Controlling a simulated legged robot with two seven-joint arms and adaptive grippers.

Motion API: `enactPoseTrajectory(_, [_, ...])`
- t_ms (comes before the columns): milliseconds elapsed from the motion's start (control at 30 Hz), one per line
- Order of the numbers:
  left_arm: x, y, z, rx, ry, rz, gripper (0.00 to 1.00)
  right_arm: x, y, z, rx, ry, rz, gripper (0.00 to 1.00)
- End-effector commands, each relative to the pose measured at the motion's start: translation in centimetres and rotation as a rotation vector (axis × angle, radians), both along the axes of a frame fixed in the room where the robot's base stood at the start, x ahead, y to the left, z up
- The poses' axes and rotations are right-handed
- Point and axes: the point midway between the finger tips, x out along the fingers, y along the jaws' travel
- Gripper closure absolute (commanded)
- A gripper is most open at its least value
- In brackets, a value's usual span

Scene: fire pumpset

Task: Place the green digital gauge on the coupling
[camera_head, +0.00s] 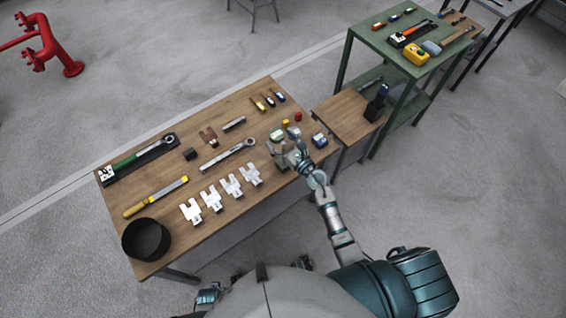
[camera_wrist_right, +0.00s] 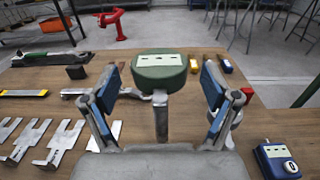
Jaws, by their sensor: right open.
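The green digital gauge (camera_head: 277,135) is near the right end of the wooden table. In the right wrist view the gauge (camera_wrist_right: 158,72) has a round green body with a pale display on top and a grey stem below it. My right gripper (camera_head: 285,150) is at the table's right front part, just in front of the gauge. In the wrist view its open blue-padded fingers (camera_wrist_right: 160,98) stand on either side of the stem, with gaps on both sides. I cannot pick out the coupling in either view. My left gripper is not clearly visible.
The wooden table (camera_head: 120,212) holds several metal fork-shaped plates (camera_head: 212,200), wrenches, a file and a black round container (camera_head: 146,240). A blue gauge (camera_head: 319,140) lies right of my right gripper, near a small red part (camera_head: 298,117). A green shelf (camera_head: 392,60) stands behind on the right.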

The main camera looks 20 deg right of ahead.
Motion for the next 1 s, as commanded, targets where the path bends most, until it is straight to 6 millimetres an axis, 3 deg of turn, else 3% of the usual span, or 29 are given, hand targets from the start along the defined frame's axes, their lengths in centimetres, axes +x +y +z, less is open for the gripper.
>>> enactPoseTrajectory(300, [0.38,-0.03,0.33,0.0,-0.004,0.0,0.63,0.62,0.29,-0.02,0.0,0.0,0.001,0.16])
enactPoseTrajectory(633, [0.31,-0.01,0.28,0.0,-0.004,0.001,0.63,0.62,0.27,-0.03,0.0,0.001,0.001,0.99])
enactPoseTrajectory(1000, [0.26,-0.01,0.35,-0.001,-0.006,0.001,0.63,0.64,0.25,0.3,0.001,-0.003,0.0,1.0])
